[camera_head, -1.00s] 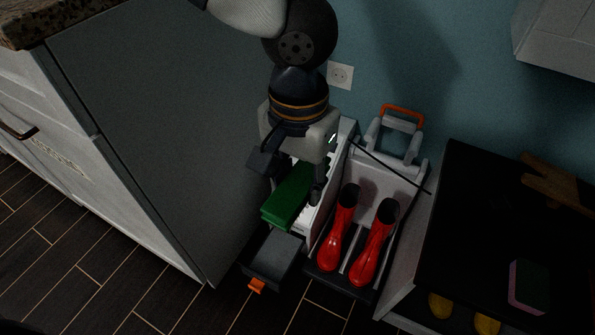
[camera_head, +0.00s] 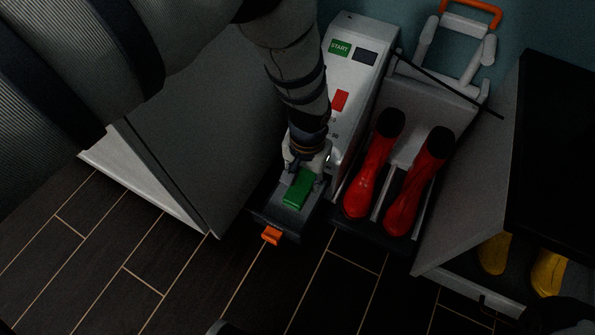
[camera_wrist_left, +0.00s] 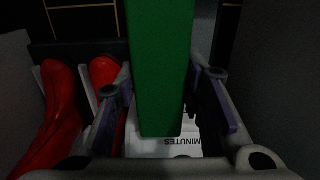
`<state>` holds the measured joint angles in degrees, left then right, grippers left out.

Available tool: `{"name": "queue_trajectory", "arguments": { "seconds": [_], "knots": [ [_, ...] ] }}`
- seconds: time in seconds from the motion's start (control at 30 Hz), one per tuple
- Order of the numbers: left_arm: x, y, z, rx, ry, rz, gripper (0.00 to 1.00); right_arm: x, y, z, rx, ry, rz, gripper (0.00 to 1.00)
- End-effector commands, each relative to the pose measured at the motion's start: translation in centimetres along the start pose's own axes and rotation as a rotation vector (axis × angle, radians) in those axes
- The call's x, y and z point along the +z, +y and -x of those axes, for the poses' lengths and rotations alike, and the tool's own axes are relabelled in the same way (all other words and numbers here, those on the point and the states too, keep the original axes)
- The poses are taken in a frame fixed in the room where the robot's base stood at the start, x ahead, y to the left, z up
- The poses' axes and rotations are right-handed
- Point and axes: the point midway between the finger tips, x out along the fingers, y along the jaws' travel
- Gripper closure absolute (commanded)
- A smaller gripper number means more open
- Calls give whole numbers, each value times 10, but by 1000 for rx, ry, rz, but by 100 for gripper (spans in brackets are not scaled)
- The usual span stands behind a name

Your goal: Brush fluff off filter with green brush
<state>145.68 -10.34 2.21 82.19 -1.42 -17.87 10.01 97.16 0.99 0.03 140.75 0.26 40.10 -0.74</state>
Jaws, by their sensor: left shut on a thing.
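The green brush (camera_head: 298,188) is a plain green block held in my left gripper (camera_head: 306,172), whose fingers close on its sides. It is over the grey, tray-like filter (camera_head: 263,213) with an orange tab (camera_head: 271,235), low in front of a white machine. I cannot tell whether the brush touches it. The gripper hides much of the tray, and no fluff can be made out. In the left wrist view the brush (camera_wrist_left: 160,65) runs between both fingers and covers what lies under it.
The white machine (camera_head: 352,85) has a green START label and a red mark. Red boots (camera_head: 373,165) stand in a grey rack (camera_head: 405,175) close on the right. A grey cabinet side (camera_head: 205,140) bounds the left. Yellow boots (camera_head: 495,253) sit far right. The front floor is clear.

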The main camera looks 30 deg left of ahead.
Motion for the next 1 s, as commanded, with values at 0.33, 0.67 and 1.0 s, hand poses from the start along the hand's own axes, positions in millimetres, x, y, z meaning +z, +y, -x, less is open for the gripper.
{"name": "queue_trajectory", "arguments": {
  "seconds": [0.33, 0.67, 1.0],
  "knots": [
    [-1, 1, -31, 1, -3, -2, 86, -8, 0, -14, 1, -32, 4, 60],
    [-1, 1, -68, 0, 0, -2, 86, -27, -4, -29, -2, -46, 11, 60],
    [-1, 1, -67, 1, 1, -2, 86, -26, -4, -28, -2, -45, 12, 60]
  ]
}}
